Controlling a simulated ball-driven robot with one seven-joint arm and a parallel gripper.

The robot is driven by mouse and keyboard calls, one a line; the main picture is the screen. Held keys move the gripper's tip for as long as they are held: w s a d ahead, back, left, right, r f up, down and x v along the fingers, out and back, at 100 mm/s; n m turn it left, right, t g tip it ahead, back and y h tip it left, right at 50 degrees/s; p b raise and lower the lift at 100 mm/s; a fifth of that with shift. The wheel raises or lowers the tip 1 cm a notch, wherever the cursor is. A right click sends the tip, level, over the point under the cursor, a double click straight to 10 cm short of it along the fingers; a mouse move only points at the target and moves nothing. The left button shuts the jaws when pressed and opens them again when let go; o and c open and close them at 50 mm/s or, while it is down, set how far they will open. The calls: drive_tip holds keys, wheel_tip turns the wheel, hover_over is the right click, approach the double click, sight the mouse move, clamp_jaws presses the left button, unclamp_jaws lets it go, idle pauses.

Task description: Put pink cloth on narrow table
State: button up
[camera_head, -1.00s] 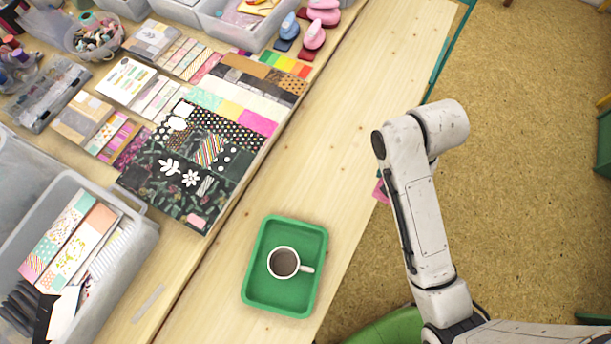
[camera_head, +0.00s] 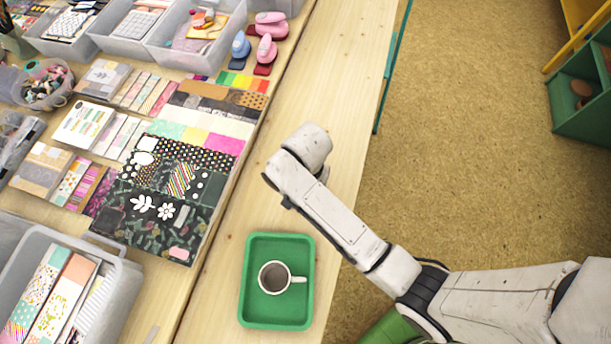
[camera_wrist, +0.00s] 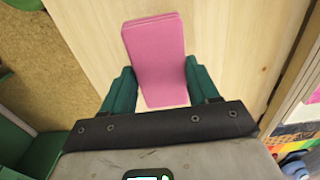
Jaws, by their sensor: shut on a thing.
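In the wrist view my gripper (camera_wrist: 163,92) has its two dark green fingers on either side of the folded pink cloth (camera_wrist: 158,50). It is shut on the cloth, which sticks out beyond the fingertips. The pale wooden narrow table (camera_wrist: 232,45) shows behind the cloth; I cannot tell how far above the wood the cloth is. In the head view my arm reaches over the narrow table (camera_head: 325,85). The gripper and cloth are hidden behind the arm there.
A green tray (camera_head: 250,312) with a white mug (camera_head: 273,278) stands on the near part of the narrow table. Scrapbook papers (camera_head: 160,205), bins and hole punches crowd the table along the left. The narrow table's far part is clear.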

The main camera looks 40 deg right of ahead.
drive_tip(key=shift+w+a+f, duration=0.1)
drive_tip(key=shift+f, duration=0.8)
drive_tip(key=shift+w+a+f, duration=0.1)
drive_tip(key=shift+f, duration=0.8)
drive_tip(key=shift+f, duration=0.1)
drive_tip(key=o, duration=1)
drive_tip(key=shift+o, duration=0.2)
wheel_tip(320, 180, up, 12)
drive_tip(key=shift+r, duration=0.1)
drive_tip(key=s+d+n, duration=0.4)
drive_tip(key=s+n, duration=0.1)
drive_tip(key=s, duration=0.3)
drive_tip(key=s+d+n+t, duration=0.1)
drive_tip(key=s+d+n, duration=0.3)
drive_tip(key=s, duration=0.4)
drive_tip(key=shift+s+f+n, duration=0.3)
drive_tip(key=shift+f+n, duration=0.1)
drive_tip(key=shift+n, duration=0.2)
